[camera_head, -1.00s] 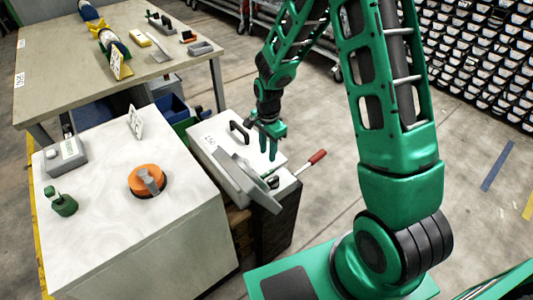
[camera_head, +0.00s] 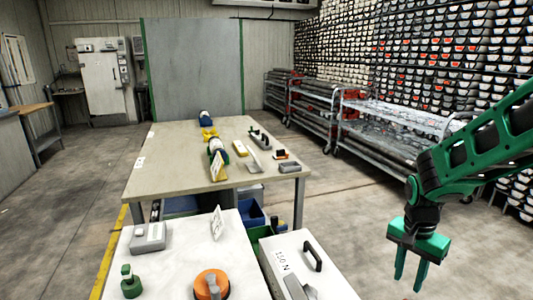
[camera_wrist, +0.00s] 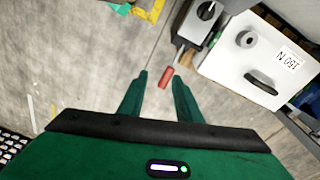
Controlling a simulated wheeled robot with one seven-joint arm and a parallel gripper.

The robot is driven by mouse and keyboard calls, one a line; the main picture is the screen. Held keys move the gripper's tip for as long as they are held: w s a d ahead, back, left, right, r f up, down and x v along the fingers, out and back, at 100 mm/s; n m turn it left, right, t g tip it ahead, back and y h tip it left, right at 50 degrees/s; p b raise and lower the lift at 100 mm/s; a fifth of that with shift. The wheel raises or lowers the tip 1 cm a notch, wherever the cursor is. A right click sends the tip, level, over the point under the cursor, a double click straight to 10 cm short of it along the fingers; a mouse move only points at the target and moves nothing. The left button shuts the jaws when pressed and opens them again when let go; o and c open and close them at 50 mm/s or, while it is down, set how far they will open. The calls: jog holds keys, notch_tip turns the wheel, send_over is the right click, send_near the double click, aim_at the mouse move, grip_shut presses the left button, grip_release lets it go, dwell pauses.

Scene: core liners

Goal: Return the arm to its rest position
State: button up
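My green arm (camera_head: 475,150) is at the right of the head view, bent, with my gripper (camera_head: 411,280) hanging down over open floor, to the right of the white box. In the wrist view my gripper (camera_wrist: 157,95) has its two green fingers apart with nothing between them that it holds. A red handle (camera_wrist: 166,77) shows beyond the fingertips, lower down and apart from them.
The white box marked 150 N (camera_head: 283,262) with a black handle stands left of my gripper. A white bench (camera_head: 170,262) and a long table (camera_head: 160,180) lie further left. Wheeled racks (camera_head: 390,125) stand behind the arm.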

jog(key=s+d+r+n, duration=0.1)
jog(key=s+r, duration=0.2)
jog(key=s, duration=0.4)
jog(key=s+d+r+n, duration=0.2)
jog(key=s+r, duration=0.1)
jog(key=s, duration=0.4)
jog(key=s+d+r+n+y, duration=0.1)
jog(key=s+r, duration=0.2)
jog(key=s, duration=0.4)
jog(key=shift+s+d+r+n, duration=0.15)
jog(key=shift+n, duration=0.15)
